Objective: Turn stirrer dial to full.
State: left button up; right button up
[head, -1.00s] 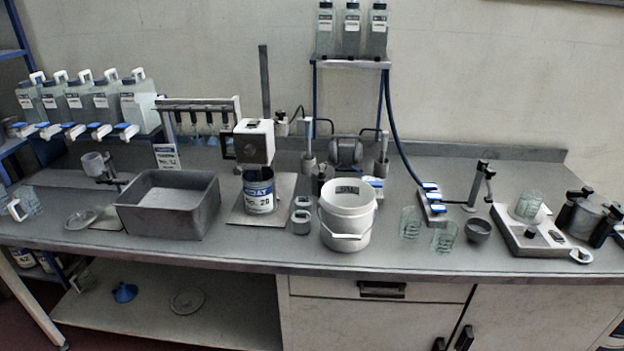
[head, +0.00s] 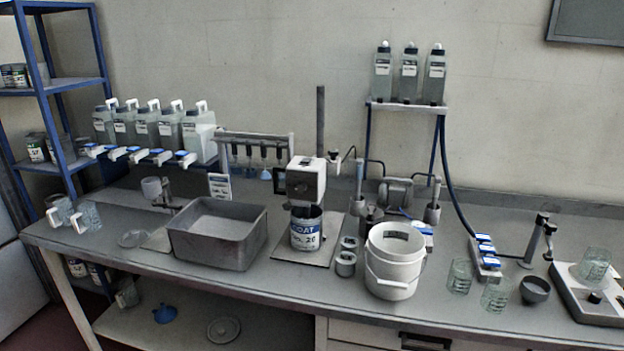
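An overhead stirrer with a white and grey motor head (head: 306,180) stands on a tall post at mid-bench, above a can (head: 306,236) with a blue and white label. A round dark spot shows on the front of its head; I cannot tell whether it is a dial. At the right edge, a flat white and grey bench unit (head: 585,318) carries a dark knob (head: 595,297) and a glass beaker (head: 594,264). The knob's setting is too small to read. Neither of my grippers is in view.
A grey basin (head: 218,236) and a white bucket (head: 394,262) flank the stirrer. Small cups (head: 346,262), glass beakers (head: 460,277) and a dark bowl (head: 535,290) stand near the front edge. A blue shelf rack (head: 52,95) stands at the left.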

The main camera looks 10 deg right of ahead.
aim_at(302, 186)
jog(key=i+j+z, duration=0.15)
jog(key=z, duration=0.3)
jog(key=i+j+z, duration=0.2)
jog(key=z, duration=0.3)
jog(key=i+j+z, duration=0.1)
jog(key=j, duration=0.25)
jog(key=i+j, duration=0.25)
jog(key=i+j+z, duration=0.15)
jog(key=j, duration=0.3)
jog(key=i+j, duration=0.15)
jog(key=j, duration=0.25)
jog(key=i+j+z, duration=0.15)
jog(key=j, duration=0.25)
jog(key=i+j, duration=0.15)
jog(key=j, duration=0.2)
jog(key=z, duration=0.05)
